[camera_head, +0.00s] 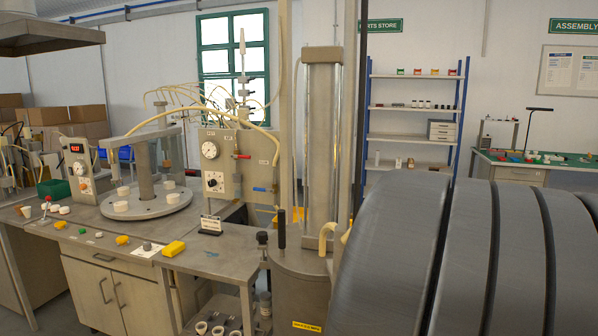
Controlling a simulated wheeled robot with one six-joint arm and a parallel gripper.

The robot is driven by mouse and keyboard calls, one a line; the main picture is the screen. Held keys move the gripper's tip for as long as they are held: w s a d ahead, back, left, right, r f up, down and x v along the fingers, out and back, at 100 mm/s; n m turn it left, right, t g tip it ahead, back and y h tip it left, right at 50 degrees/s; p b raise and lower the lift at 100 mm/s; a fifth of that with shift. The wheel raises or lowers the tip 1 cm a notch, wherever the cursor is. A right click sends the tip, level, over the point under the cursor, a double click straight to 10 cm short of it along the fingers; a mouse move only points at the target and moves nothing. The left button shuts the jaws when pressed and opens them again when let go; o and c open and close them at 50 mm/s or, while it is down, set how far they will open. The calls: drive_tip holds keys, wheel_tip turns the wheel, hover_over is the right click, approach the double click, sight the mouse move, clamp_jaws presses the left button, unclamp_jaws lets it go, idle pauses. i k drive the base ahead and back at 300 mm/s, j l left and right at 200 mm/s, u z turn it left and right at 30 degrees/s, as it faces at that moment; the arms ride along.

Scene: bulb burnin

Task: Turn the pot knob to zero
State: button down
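A grey panel (236,165) stands on the bench, with a round white dial (209,150) at its top and a dark knob (213,182) below it. A smaller panel (79,170) to the left has a red lit display (77,148) and a round white dial (79,168). The labels are too small to read, so I cannot tell which control is the pot knob or where its pointer stands. Large dark grey ribbed curved links of my own arm fill the lower right. My gripper is not in view.
A round turntable (146,208) with white cups stands left of the grey panel. Yellow blocks (174,248) and a small black sign stand (211,224) sit near the bench front. A tall metal column (321,140) rises right of the panel. Shelves (413,108) stand at the back.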

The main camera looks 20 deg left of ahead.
sight(212, 183)
drive_tip(key=u, duration=1.3)
